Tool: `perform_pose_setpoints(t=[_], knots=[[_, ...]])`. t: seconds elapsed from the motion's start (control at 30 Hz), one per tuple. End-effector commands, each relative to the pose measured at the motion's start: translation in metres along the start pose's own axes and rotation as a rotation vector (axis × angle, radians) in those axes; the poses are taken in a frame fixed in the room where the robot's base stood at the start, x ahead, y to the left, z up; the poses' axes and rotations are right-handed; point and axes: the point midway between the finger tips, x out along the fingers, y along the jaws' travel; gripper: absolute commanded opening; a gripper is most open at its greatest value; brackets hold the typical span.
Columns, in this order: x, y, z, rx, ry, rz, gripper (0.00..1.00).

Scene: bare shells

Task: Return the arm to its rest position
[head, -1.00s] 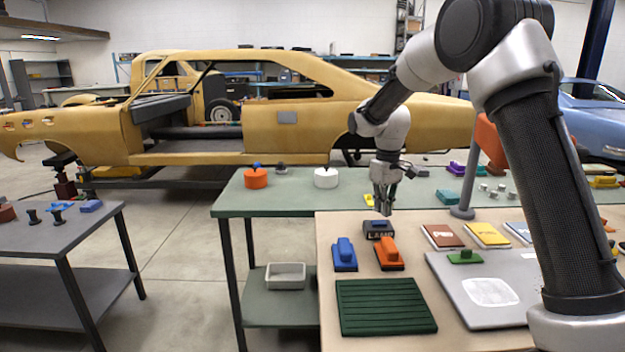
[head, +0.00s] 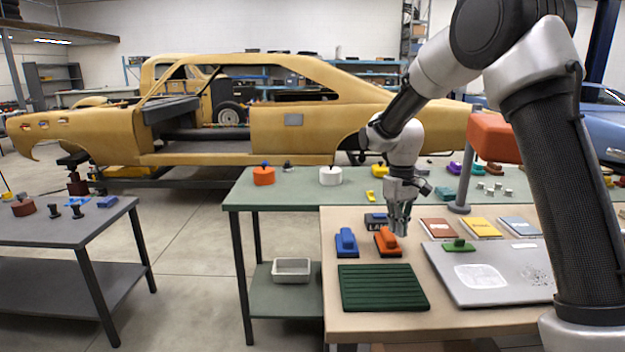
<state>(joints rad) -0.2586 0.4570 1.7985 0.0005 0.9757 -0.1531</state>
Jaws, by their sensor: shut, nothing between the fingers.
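My gripper (head: 400,229) hangs from my arm with its fingers pointing down, shut and empty. In the head view it is over the beige table (head: 480,322), just right of and partly in front of the orange block (head: 385,242). I cannot tell its exact height above the table or whether it touches anything. My arm reaches up from the lower right, bends at the top and comes down to the gripper.
An orange lamp (head: 495,138) stands behind.

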Motion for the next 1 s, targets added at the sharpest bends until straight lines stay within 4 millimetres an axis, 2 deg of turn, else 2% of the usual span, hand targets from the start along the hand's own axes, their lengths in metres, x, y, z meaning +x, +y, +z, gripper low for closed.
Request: perform_pose_setpoints(t=[0.37, 0.47, 0.6, 0.8, 0.9, 1.0], knots=[[-0.04, 0.001, 0.101, 0.117, 0.016, -0.002, 0.0], [-0.055, 0.002, 0.138, 0.159, 0.041, 0.0, 0.0], [-0.076, 0.001, 0.206, 0.232, 0.102, 0.004, 0.0], [-0.091, -0.005, 0.295, 0.322, 0.224, 0.019, 0.0], [-0.094, -0.008, 0.327, 0.352, 0.295, 0.032, 0.0], [-0.101, -0.009, 0.345, 0.376, 0.365, 0.047, 0.0]])
